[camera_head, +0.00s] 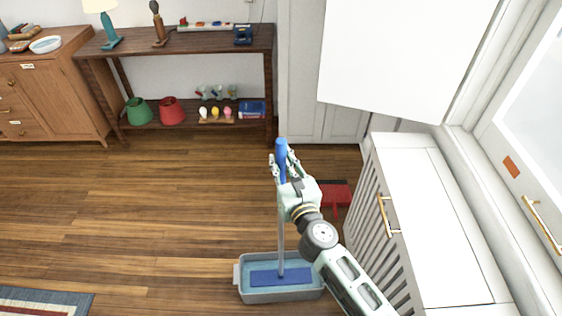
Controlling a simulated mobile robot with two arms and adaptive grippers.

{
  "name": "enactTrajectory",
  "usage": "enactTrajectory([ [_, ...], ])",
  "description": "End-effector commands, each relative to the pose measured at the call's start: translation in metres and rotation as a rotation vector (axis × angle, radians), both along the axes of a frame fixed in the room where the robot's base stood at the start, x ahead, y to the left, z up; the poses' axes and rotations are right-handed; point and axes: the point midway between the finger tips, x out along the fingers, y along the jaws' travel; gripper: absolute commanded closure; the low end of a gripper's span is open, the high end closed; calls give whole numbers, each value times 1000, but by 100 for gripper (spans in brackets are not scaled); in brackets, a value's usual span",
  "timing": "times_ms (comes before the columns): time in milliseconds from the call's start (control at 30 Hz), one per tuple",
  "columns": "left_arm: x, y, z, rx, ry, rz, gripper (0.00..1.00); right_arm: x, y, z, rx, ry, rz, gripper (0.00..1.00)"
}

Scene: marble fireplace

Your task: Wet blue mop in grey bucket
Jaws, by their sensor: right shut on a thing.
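The mop has a blue grip at its top (281,150), a thin grey pole and a flat blue head (268,277). My right gripper (283,172) is shut on the mop just at the blue grip, with the pole near upright. The mop head lies inside the grey bucket (285,295), a low rectangular tub on the floor with bluish water in it. Whether the head presses on the bottom cannot be told. My left gripper is not in view.
A red dustpan-like thing (337,194) lies on the floor behind my right arm. A white cabinet (440,230) stands close on the right. A wooden shelf table (190,45) stands at the back. A rug (45,300) lies at lower left. The floor left of the bucket is clear.

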Motion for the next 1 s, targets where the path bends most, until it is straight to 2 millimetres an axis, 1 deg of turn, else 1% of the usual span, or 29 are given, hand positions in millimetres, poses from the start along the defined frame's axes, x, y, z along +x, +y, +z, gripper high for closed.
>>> enactTrajectory([
  [1000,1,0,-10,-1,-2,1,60,0,0,-10,1,-3,0,100],
])
